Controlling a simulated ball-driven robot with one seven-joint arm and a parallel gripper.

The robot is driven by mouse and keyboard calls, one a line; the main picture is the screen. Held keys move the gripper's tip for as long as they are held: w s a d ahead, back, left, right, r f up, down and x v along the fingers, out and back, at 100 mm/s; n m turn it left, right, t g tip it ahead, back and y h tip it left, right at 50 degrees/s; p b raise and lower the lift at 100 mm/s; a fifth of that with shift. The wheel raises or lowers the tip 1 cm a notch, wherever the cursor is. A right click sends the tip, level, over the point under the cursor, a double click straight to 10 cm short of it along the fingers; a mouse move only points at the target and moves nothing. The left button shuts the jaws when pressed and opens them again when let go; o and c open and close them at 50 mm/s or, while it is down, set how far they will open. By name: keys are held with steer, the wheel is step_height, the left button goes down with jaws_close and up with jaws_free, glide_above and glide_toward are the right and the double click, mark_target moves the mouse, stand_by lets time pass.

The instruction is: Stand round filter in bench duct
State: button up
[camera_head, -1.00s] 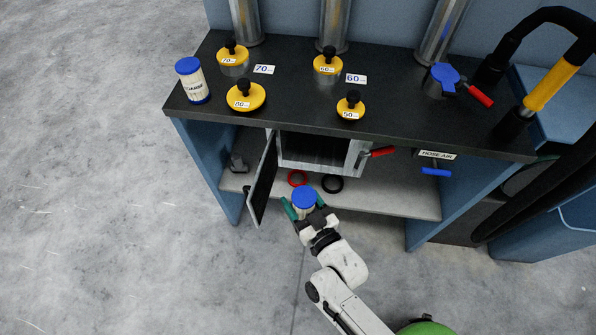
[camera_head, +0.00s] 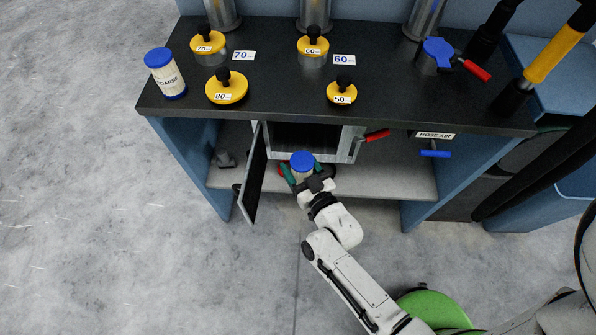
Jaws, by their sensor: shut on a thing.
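My gripper (camera_head: 308,183) is shut on a round filter (camera_head: 302,163) with a blue top cap and pale body, held roughly upright. The filter is just in front of the bench duct (camera_head: 300,137), a grey metal box under the bench top with a dark inside. The duct's door (camera_head: 254,175) stands open at the left. A red handle (camera_head: 377,135) sticks out at the duct's right. The filter's lower part is hidden by my gripper.
Another blue-capped filter marked COARSE (camera_head: 166,74) stands on the bench top's left end (camera_head: 165,104). Yellow knobbed lids (camera_head: 226,88) lie across the bench top. A blue handle (camera_head: 435,154) hangs below the HOSE AIR label. The lower shelf (camera_head: 390,180) is mostly bare; open floor lies left.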

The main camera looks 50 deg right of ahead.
steer(key=shift+w+d+f+b, duration=0.1)
steer(key=shift+w+d+b, duration=0.6)
steer(key=shift+w+d, duration=0.5)
steer(key=shift+w+d+r+b, duration=0.1)
steer(key=shift+w+d+b, duration=0.7)
steer(key=shift+d, duration=0.7)
steer(key=shift+w+d+f+b, duration=0.1)
steer(key=shift+w+d+b, duration=0.5)
steer(key=shift+w+d, duration=0.65)
steer(key=shift+w+d+b, duration=0.7)
steer(key=shift+d+b, duration=0.3)
steer(key=shift+d, duration=0.05)
steer(key=d+b, duration=0.1)
steer(key=b, duration=0.1)
steer(key=w+d+b, duration=0.1)
steer(key=b, duration=0.1)
steer(key=shift+w+d, duration=0.1)
steer(key=shift+w, duration=0.2)
steer(key=shift+f+b, duration=0.35)
steer(key=shift+b, duration=0.1)
steer(key=o, duration=1.3)
steer(key=shift+s, duration=0.15)
